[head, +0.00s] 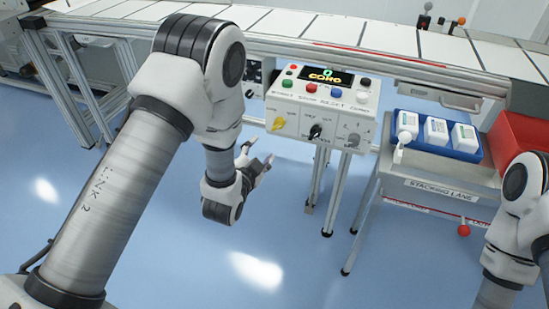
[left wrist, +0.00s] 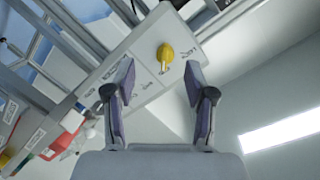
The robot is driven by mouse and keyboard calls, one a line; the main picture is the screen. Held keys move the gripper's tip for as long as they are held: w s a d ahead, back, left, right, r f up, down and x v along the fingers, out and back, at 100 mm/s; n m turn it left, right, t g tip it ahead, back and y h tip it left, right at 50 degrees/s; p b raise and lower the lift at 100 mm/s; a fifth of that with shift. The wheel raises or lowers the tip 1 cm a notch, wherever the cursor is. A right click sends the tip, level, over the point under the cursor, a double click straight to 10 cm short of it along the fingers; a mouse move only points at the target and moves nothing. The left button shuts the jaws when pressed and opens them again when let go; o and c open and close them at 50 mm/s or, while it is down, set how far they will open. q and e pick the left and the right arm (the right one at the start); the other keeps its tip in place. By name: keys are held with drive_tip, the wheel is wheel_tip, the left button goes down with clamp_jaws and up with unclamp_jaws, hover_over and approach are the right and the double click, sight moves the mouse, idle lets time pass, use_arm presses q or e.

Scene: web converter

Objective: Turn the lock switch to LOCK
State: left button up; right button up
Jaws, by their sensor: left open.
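A white control panel (head: 312,108) hangs below the conveyor, with a yellow rotary switch (head: 278,123), a black one (head: 316,131) and a grey one (head: 352,139) on its lower face. I cannot read which is the lock switch. My left gripper (head: 258,156) is open and empty, below and left of the yellow switch in the head view. In the left wrist view, the yellow switch (left wrist: 165,53) shows between and beyond the open fingers (left wrist: 159,76), apart from them. Labels around it are too blurred to read surely. My right gripper is out of view.
Coloured buttons and a display (head: 327,76) sit above the switches. At right, a stacking-lane table (head: 440,186) bears a blue tray (head: 413,143) of white containers, with a red bin (head: 520,140) behind. A metal leg (head: 340,190) stands below the panel. The blue floor in front is clear.

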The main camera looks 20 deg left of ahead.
sight(277, 128)
use_arm(q)
drive_tip(key=w+b, duration=0.1)
drive_tip(key=w, duration=0.2)
drive_tip(key=w+d+r+t+b, duration=0.1)
drive_tip(key=w+b, duration=0.1)
drive_tip(key=w, duration=0.2)
drive_tip(key=w+t+b, duration=0.1)
drive_tip(key=w+b, duration=0.1)
drive_tip(key=w, duration=0.1)
drive_tip(key=shift+w+d+r+m+h, duration=0.15)
drive_tip(key=shift+d+m+h, duration=0.15)
drive_tip(key=shift+d, duration=0.05)
clamp_jaws()
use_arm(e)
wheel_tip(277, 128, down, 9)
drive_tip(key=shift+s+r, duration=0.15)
